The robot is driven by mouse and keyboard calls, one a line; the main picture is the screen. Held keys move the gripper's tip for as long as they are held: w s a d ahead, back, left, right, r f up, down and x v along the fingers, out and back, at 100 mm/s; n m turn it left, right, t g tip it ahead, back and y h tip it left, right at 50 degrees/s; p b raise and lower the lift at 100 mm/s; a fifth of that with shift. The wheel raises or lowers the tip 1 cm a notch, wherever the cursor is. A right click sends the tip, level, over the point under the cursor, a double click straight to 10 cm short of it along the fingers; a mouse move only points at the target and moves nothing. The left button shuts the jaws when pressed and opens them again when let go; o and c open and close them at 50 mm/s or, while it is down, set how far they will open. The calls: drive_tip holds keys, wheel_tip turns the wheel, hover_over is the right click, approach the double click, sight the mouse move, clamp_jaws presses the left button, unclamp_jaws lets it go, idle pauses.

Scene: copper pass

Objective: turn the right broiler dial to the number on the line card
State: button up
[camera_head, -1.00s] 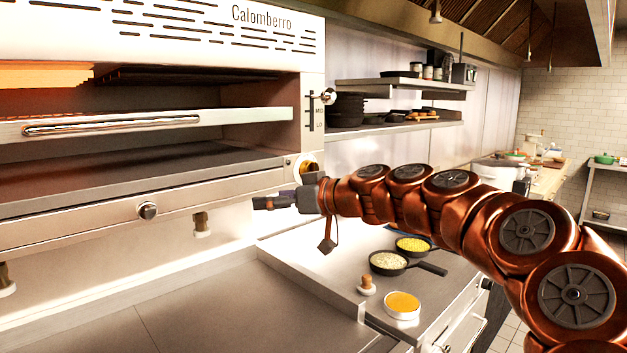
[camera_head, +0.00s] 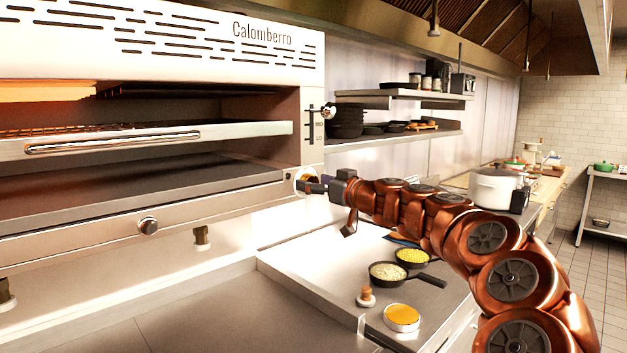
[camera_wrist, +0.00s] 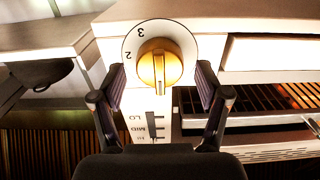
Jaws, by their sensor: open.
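The right broiler dial (camera_head: 306,181) is at the right end of the broiler's lower front. In the wrist view it is a gold knob (camera_wrist: 160,66) on a round white plate (camera_wrist: 185,35). The plate shows the numerals 2 and 3, and the knob's ridge runs up and down in the picture. My gripper (camera_head: 318,187) is in front of the dial. In the wrist view its two open fingers stand left and right of the knob, with a gap on each side. The rest of the numerals are hidden or unreadable. I cannot make out the line card in either view.
A lever (camera_head: 328,111) with a MID and LO scale sits above the dial. A second knob (camera_head: 148,226) is at the lower left of the broiler. Two pans (camera_head: 388,272) (camera_head: 412,257) and a dish of orange food (camera_head: 402,317) stand on the counter below my arm.

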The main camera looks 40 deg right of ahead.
drive_tip(key=shift+w, duration=0.35)
drive_tip(key=shift+c, duration=0.3)
drive_tip(key=c, duration=1.1)
